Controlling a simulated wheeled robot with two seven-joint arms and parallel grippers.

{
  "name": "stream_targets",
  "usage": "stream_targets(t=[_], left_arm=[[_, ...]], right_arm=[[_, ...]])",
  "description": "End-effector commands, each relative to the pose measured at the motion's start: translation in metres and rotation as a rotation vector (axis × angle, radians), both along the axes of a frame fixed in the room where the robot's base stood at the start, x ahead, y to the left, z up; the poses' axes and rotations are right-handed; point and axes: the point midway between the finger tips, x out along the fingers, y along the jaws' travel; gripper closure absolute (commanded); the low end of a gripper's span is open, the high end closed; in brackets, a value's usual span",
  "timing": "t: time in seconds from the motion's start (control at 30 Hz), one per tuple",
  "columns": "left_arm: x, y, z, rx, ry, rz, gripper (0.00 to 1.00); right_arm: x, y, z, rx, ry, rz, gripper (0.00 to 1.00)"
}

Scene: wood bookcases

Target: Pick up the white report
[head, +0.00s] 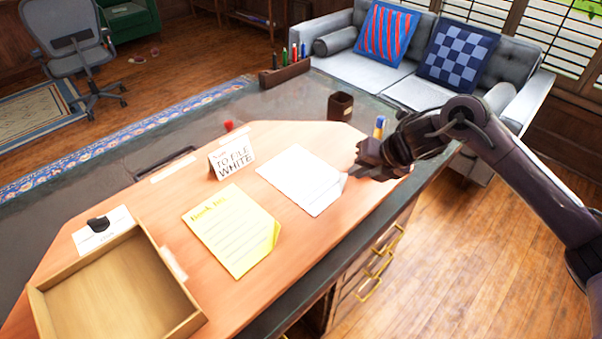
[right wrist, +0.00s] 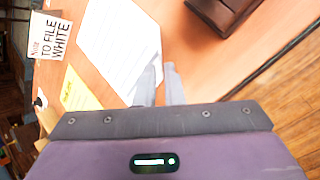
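The white report (head: 300,182) is a sheet lying on the orange-brown desk top, its near right corner curled up. It also shows in the right wrist view (right wrist: 115,42). My right gripper (right wrist: 162,68) is at the sheet's right edge, its fingertips beside the curled corner. A narrow gap shows between the two fingers, and I see no paper clamped there. In the head view the right gripper (head: 357,172) partly covers the area right of the sheet. My left gripper is not in view.
A yellow sheet (head: 228,228) lies left of the report. A "TO FILE WHITE" card (head: 232,158) stands behind it. An empty wooden tray (head: 115,290) is at the left front. A dark cup (head: 340,106) stands behind; a dark holder (right wrist: 225,12) is near my right gripper.

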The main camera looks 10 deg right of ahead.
Motion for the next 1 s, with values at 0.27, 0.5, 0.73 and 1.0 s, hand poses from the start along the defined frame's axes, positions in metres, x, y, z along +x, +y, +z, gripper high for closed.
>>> stream_targets(t=[0.27,0.5,0.73,1.0], left_arm=[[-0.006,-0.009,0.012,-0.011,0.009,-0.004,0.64],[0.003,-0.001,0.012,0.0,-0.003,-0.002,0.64],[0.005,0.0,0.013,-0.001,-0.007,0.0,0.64],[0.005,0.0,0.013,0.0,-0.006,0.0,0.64]], right_arm=[[0.017,0.015,-0.032,0.001,0.003,0.0,0.92],[0.021,0.017,-0.039,-0.001,0.0,0.0,0.92],[0.021,0.017,-0.039,-0.001,0.0,0.0,1.0],[0.021,0.017,-0.038,0.0,-0.001,0.0,1.0]])
